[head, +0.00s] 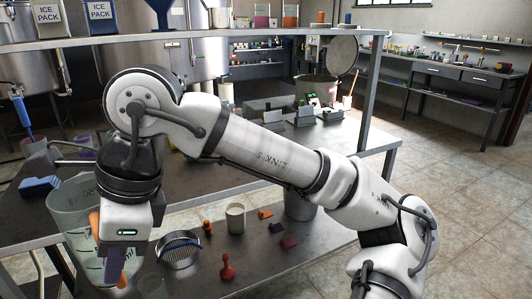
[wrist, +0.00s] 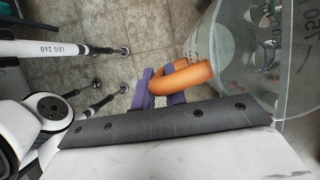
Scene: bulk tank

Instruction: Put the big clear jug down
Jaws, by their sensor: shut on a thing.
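The big clear jug (head: 72,222) is at the lower left of the head view, with grey measuring marks on its wall. It also fills the upper right of the wrist view (wrist: 262,62), where its orange handle (wrist: 190,78) shows. My gripper (head: 115,264) is shut on that handle; its purple fingers (wrist: 152,86) show on the handle in the wrist view. Floor tiles show beside the jug in the wrist view. My wrist hides part of the jug in the head view, and I cannot tell its height against the table.
A blue scoop-like thing (head: 38,184) lies at the left. A raised shelf (head: 270,33) runs above. Bare tabletop shows at front right.

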